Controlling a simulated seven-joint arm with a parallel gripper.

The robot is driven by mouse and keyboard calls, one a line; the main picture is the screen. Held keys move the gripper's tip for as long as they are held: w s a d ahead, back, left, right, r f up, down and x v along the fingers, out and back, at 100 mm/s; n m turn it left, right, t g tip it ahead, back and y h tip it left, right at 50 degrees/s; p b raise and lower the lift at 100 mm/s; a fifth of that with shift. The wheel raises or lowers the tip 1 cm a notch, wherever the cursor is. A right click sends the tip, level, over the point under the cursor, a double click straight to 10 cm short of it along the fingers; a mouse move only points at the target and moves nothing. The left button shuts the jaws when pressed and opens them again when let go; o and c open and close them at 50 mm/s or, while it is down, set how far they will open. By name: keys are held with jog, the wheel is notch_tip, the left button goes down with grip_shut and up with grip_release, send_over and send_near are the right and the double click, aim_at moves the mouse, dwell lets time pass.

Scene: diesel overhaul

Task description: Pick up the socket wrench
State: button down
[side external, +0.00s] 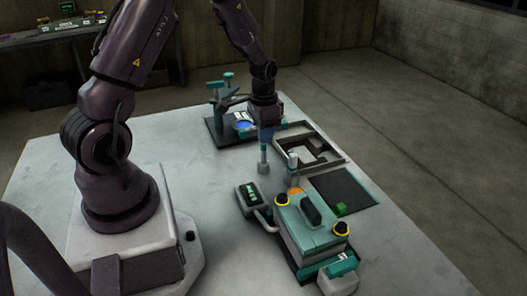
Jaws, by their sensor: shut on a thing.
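My gripper (265,130) is over the middle of the white table, pointing down. It is shut on what looks like the socket wrench (263,162), a slim grey tool with a wider lower end. The tool hangs roughly upright below the fingers, and its top is hidden in the grip. Whether its lower end touches the table is hard to tell from this view. The teal engine block (311,228) stands to the front right of the tool.
A box with a green display (252,198) stands left of the block. A grey cylinder (292,160) rises behind the block.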

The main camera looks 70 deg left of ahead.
jog(key=shift+r, duration=0.1)
jog(key=shift+r, duration=0.5)
jog(key=r, duration=0.2)
jog(key=shift+s+d+r, duration=0.1)
jog(key=shift+s+r, duration=0.1)
jog(key=shift+r, duration=0.2)
jog(key=s+d+r, duration=0.6)
jog(key=s+r, duration=0.3)
jog(key=s, duration=0.3)
jog(key=shift+d, duration=0.3)
